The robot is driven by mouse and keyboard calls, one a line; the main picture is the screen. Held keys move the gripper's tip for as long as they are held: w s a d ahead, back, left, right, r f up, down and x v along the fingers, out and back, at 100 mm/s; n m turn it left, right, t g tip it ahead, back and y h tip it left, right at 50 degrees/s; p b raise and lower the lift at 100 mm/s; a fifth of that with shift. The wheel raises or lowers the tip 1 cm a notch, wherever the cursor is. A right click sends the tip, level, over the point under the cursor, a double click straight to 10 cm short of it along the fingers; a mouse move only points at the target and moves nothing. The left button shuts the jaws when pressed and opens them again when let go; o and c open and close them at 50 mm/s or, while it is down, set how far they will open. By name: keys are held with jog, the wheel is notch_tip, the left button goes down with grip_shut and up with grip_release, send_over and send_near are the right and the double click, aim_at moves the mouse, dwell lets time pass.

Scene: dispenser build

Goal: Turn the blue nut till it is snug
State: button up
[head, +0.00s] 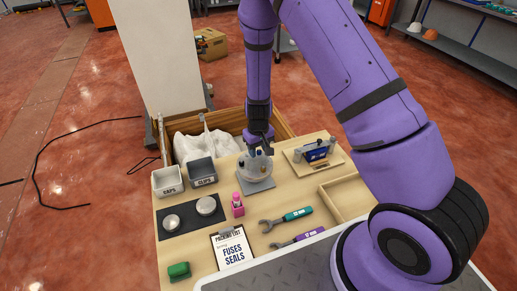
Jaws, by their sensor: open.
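A round pale grey disc (253,169) sits on a square grey plate (257,185) near the middle of the table. Small posts stand on the disc, one of them dark and one orange-brown. My gripper (261,149) points down just over the disc's far side. It is open, and its fingers are small and dark in the head view. The blue nut cannot be made out for certain; a small dark piece lies right below the fingers. Whether the fingers are around it or above it, I cannot tell.
A wooden fixture with a dark blue block (317,153) stands to the right. Bins marked CAPS (167,182) and CLIPS (203,173) are left.

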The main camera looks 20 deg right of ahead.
grip_shut()
dwell(0.3)
jog(key=m, duration=0.4)
jog(key=shift+d+m, duration=0.1)
jog(key=shift+m, duration=2)
grip_release()
